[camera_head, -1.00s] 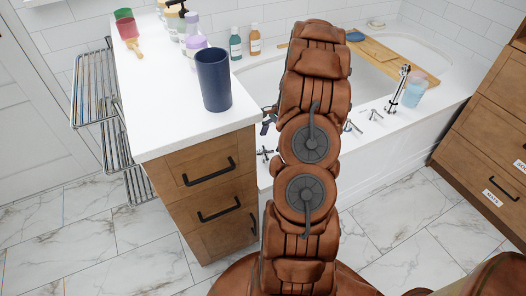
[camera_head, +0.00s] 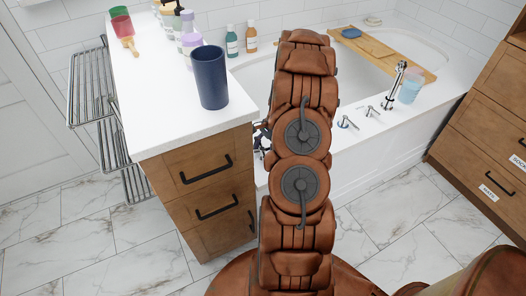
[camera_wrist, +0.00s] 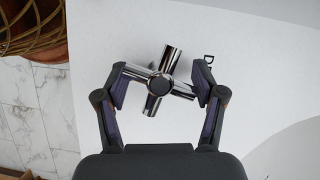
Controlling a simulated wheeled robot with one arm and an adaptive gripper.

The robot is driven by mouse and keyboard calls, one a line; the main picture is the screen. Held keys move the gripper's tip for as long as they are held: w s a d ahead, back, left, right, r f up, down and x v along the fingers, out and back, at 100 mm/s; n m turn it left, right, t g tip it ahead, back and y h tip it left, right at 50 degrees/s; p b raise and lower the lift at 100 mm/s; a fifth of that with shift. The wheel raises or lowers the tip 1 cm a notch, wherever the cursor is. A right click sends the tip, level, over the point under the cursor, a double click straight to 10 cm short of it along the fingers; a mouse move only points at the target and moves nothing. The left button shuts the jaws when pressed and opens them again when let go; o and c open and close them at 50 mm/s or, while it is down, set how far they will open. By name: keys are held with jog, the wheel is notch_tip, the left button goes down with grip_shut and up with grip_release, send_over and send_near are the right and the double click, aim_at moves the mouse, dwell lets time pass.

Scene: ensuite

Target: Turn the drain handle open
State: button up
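The drain handle is a chrome cross-shaped knob (camera_wrist: 160,84) in the middle of the wrist view, on a white surface. Dark lettering (camera_wrist: 208,60), starting with a D, is partly covered beside it. My gripper (camera_wrist: 160,80) has its two fingers spread on either side of the cross. Two of the cross's arms reach out toward the finger pads; I cannot tell whether they touch. In the head view my own arm hides most of the gripper, and only a bit of dark and chrome detail shows beside the cabinet.
The white tub (camera_head: 355,85) has a chrome spout (camera_head: 396,84), more handles (camera_head: 346,123) and a wooden tray (camera_head: 385,58). A wooden cabinet (camera_head: 160,152) with a dark blue cup (camera_head: 210,78) stands close on the left.

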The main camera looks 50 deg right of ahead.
jog(key=shift+s+a, duration=0.1)
jog(key=c, duration=0.9)
jog(key=shift+f, duration=0.1)
jog(key=shift+o, duration=0.2)
dwell(0.4)
jog(key=o, duration=1.3)
jog(key=v, duration=1.2)
